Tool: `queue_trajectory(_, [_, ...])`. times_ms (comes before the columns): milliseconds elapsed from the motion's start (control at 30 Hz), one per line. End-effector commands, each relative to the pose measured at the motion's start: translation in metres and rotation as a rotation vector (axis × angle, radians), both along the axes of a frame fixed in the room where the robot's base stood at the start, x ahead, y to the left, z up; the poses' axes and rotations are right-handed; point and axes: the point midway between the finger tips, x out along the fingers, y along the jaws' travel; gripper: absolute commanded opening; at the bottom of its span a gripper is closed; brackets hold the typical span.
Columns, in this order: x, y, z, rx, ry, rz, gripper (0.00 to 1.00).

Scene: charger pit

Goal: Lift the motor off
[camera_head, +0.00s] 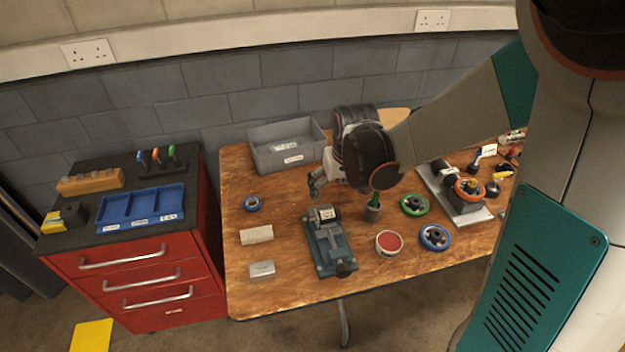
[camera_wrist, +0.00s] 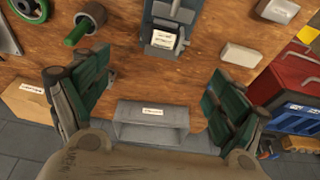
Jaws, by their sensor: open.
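A motor-like dark cylinder (camera_head: 442,173) sits on a pale base plate (camera_head: 432,188) at the right of the bench, beside an orange wheel (camera_head: 469,189). I cannot tell for sure that it is the motor. A grey-blue vise (camera_head: 330,248) stands mid-bench, with a small labelled piece (camera_head: 325,213) at its jaws; this piece also shows in the wrist view (camera_wrist: 164,39). My gripper (camera_head: 318,184) hangs above the bench behind the vise, its fingers (camera_wrist: 155,95) wide apart and empty. My arm hides part of the bench's back.
A grey bin (camera_head: 287,158) stands at the back left. A red drawer cabinet (camera_head: 140,283) with a blue tray (camera_head: 141,207) stands left.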

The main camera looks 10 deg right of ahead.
Motion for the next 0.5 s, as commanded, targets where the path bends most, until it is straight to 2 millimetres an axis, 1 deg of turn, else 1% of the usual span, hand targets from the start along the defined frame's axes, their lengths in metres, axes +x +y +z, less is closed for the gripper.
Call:
queue_trajectory(167, [0.006, 0.000, -0.016, 0.000, 0.009, 0.000, 0.88])
queue_trajectory(400, [0.018, 0.000, -0.060, 0.000, 0.008, 0.000, 0.88])
queue_trajectory(500, [0.022, 0.000, -0.075, 0.000, 0.008, 0.000, 0.88])
